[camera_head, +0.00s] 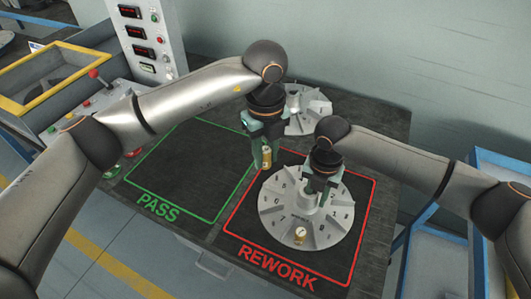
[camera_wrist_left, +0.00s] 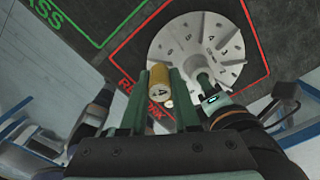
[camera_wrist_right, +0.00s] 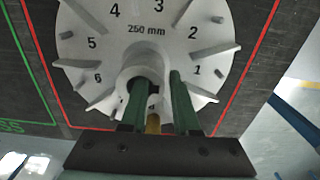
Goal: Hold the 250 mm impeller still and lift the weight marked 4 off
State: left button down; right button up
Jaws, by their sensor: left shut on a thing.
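My left gripper (camera_head: 262,165) is shut on a brass weight (camera_head: 267,155), held above the red-outlined mat beside the impeller. In the left wrist view the weight (camera_wrist_left: 159,82) shows the mark 4 on its end. The grey impeller (camera_head: 284,222) lies flat in the REWORK area; the right wrist view shows "250 mm" on its face (camera_wrist_right: 150,45). My right gripper (camera_head: 320,185) is down at its central hub (camera_wrist_right: 140,62), with its fingers (camera_wrist_right: 160,85) apart near the hub; contact is unclear. Another small brass weight (camera_head: 300,233) sits on the impeller's near side.
A second, smaller grey impeller (camera_head: 300,122) lies behind the left gripper. The green-outlined PASS area (camera_head: 190,170) is empty. A panel with red displays (camera_head: 140,33) and a control box with a red-knobbed lever (camera_head: 98,80) stand at left. Blue-framed bins (camera_head: 440,250) are at right.

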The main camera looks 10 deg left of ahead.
jog(key=shift+o, duration=1.4)
jog(key=shift+r, duration=0.1)
jog(key=shift+o, duration=0.2)
jog(key=shift+w, duration=0.1)
jog(key=shift+a+r, duration=0.1)
notch_tip(320, 180, up, 12)
